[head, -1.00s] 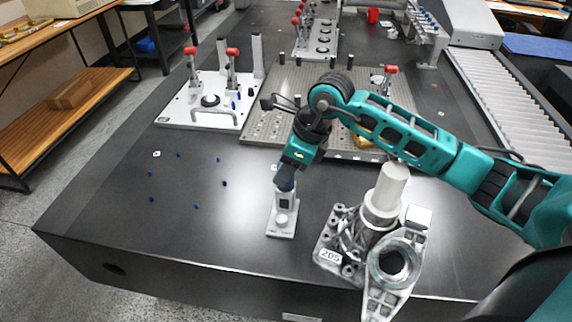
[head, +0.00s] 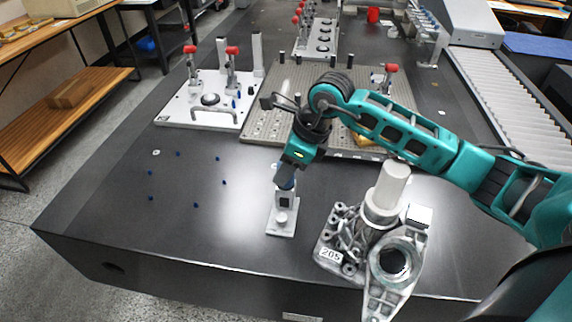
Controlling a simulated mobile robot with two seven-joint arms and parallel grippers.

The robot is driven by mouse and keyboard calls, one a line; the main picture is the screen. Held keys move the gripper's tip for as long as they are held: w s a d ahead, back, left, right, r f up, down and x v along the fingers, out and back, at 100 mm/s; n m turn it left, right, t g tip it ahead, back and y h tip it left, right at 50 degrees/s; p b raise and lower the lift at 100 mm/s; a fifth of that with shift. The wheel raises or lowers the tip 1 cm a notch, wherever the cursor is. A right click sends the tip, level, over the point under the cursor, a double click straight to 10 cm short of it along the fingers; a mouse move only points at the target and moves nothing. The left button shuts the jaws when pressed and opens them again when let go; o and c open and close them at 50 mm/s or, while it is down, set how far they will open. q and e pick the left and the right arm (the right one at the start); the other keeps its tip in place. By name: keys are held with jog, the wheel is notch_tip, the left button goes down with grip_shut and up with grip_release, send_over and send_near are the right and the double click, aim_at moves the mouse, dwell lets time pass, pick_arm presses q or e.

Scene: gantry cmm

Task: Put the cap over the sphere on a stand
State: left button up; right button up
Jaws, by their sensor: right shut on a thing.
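A small white stand (head: 280,231) with a flat base and a pale round knob stands near the front middle of the table. The fingers and the cap hide the upper part of the stand, so the sphere cannot be made out. I cannot tell whether the cap touches the sphere. My left gripper is not in view.
A white fixture plate (head: 200,118) with red-handled clamps and a perforated plate (head: 262,135) lie behind. Several small blue pins dot the table at left, which is otherwise clear.

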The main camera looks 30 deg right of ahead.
jog(key=o, duration=1.1)
jog(key=p+v, duration=0.1)
jog(key=v, duration=1.2)
jog(key=shift+f, duration=0.1)
